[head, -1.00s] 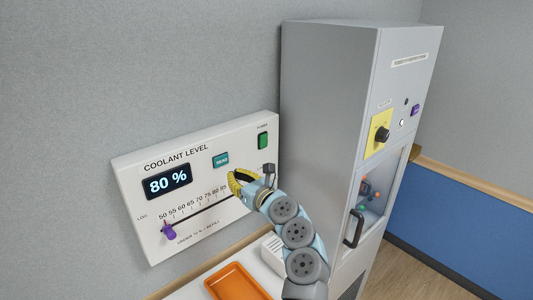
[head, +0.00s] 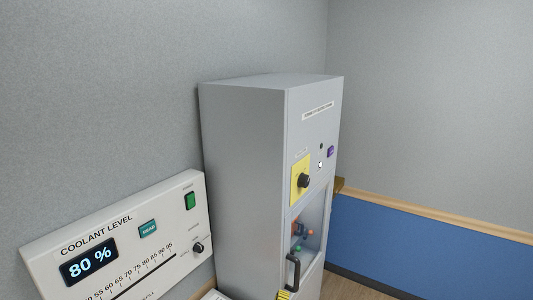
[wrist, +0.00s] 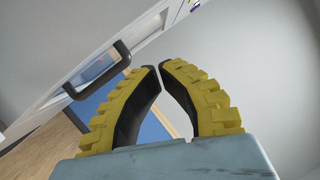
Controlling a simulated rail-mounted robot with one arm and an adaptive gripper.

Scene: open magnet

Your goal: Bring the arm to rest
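My gripper (wrist: 157,68) shows in the wrist view with two yellow, black-lined fingers. Their tips are drawn together with only a thin gap at most, and nothing is held between them. In the head view only a small yellow piece of my gripper (head: 284,295) shows at the bottom edge, in front of the grey cabinet (head: 245,180). The rest of my arm is out of that view. The coolant panel (head: 60,225) at lower left reads 80 %, and my gripper is to the right of it.
The cabinet has a black door handle (head: 292,272), which also shows in the wrist view (wrist: 98,72) left of my fingers. A black knob on a yellow plate (head: 303,181) sits above it. A blue wall panel (head: 410,235) is at right.

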